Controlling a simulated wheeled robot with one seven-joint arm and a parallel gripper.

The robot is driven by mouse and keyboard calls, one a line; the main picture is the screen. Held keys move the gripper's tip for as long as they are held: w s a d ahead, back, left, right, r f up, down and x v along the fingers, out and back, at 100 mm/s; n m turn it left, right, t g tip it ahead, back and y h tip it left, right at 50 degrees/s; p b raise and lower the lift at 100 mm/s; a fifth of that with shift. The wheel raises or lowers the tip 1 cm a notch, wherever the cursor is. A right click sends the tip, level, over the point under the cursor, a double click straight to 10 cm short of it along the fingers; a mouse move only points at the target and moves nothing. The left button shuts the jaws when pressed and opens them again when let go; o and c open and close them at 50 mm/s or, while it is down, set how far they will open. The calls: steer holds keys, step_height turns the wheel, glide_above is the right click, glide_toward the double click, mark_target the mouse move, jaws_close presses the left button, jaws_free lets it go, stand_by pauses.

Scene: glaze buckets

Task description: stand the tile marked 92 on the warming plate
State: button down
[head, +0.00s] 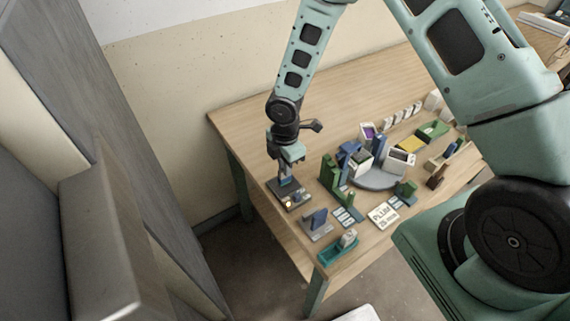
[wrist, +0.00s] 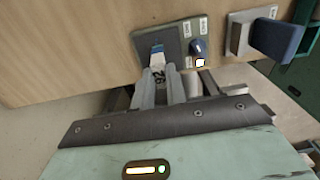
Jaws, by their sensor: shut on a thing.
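My gripper (head: 286,174) is shut on a small tile, low over the warming plate (head: 303,204) near the table's left end. In the wrist view the fingers (wrist: 160,88) pinch the tile (wrist: 157,59), which shows a white face, a blue end and the mark 92 between the fingers. The dark grey warming plate (wrist: 142,39) lies behind the tile there, with a blue knob, small labels and a lit orange-white lamp on its right part. The tile's far end overlaps the plate's bare left part. I cannot tell whether the tile touches the plate.
A grey base with a blue upright piece (head: 318,219) stands beside the plate, toward the front. A teal tray (head: 338,247) sits at the front edge. Green holders (head: 331,175), a round grey stand (head: 373,181) and a lettered sign (head: 383,215) crowd the right. The table's back left is clear.

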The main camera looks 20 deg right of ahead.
steer(key=shift+f, duration=0.3)
steer(key=c, duration=1.3)
jaws_free()
steer(key=shift+c, duration=0.2)
step_height(320, 180, up, 7)
steer(key=p, duration=0.5)
steer(key=shift+r+p, duration=0.1)
steer(key=shift+p, duration=0.25)
